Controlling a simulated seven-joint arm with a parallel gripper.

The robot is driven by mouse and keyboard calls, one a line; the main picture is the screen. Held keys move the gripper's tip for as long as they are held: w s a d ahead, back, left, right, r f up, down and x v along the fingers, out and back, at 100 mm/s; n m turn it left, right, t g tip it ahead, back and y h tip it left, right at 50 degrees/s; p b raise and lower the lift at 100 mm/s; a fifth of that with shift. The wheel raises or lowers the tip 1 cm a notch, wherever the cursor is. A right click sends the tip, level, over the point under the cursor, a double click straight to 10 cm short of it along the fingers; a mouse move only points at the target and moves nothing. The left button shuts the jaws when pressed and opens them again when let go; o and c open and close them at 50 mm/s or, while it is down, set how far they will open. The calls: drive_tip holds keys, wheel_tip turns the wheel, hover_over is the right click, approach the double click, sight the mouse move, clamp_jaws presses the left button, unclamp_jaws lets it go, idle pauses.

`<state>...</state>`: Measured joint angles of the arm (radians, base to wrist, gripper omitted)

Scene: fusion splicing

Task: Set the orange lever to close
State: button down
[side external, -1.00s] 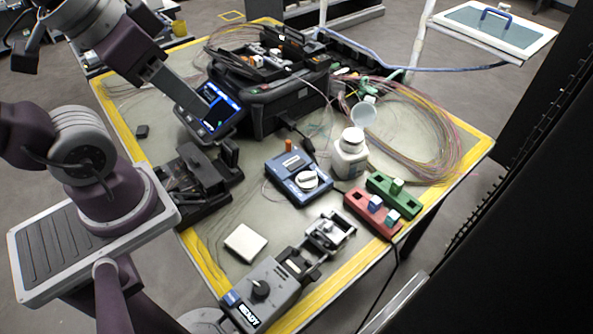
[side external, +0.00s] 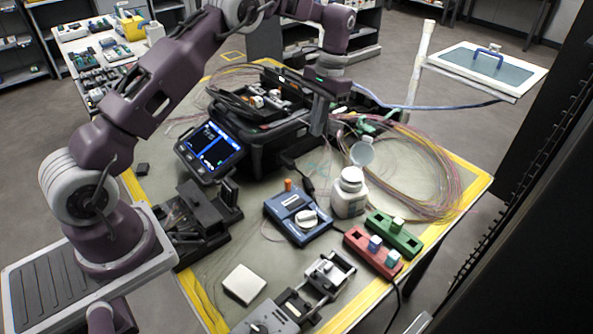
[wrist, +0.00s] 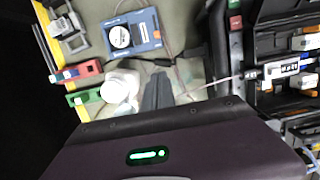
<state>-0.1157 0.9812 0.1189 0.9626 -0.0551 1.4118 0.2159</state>
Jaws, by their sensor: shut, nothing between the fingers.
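A small upright orange lever (side external: 288,184) stands at the back left corner of the blue box (side external: 298,217) with the white dial. My gripper (side external: 318,128) points down at the right side of the splicer, apart from the upright orange lever. Its dark fingers (wrist: 158,80) are shut and empty in the wrist view.
A white bottle (side external: 349,193) stands right of the blue box. Red (side external: 373,252) and green (side external: 395,233) blocks lie near the front right. Loose coiled fibres (side external: 440,165) cover the table's right side. A black fixture (side external: 200,215) stands left, below the splicer's screen (side external: 211,150).

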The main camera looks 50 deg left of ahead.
sight(288, 185)
drive_tip(key=shift+w+a+f, duration=0.1)
drive_tip(key=shift+f, duration=0.5)
drive_tip(key=shift+w+a+f, duration=0.1)
drive_tip(key=shift+f, duration=0.45)
drive_tip(key=x, duration=1)
drive_tip(key=shift+s+f, duration=0.15)
drive_tip(key=shift+s, duration=0.15)
drive_tip(key=s, duration=0.2)
drive_tip(key=shift+s, duration=0.9)
drive_tip(key=shift+s, duration=2.55)
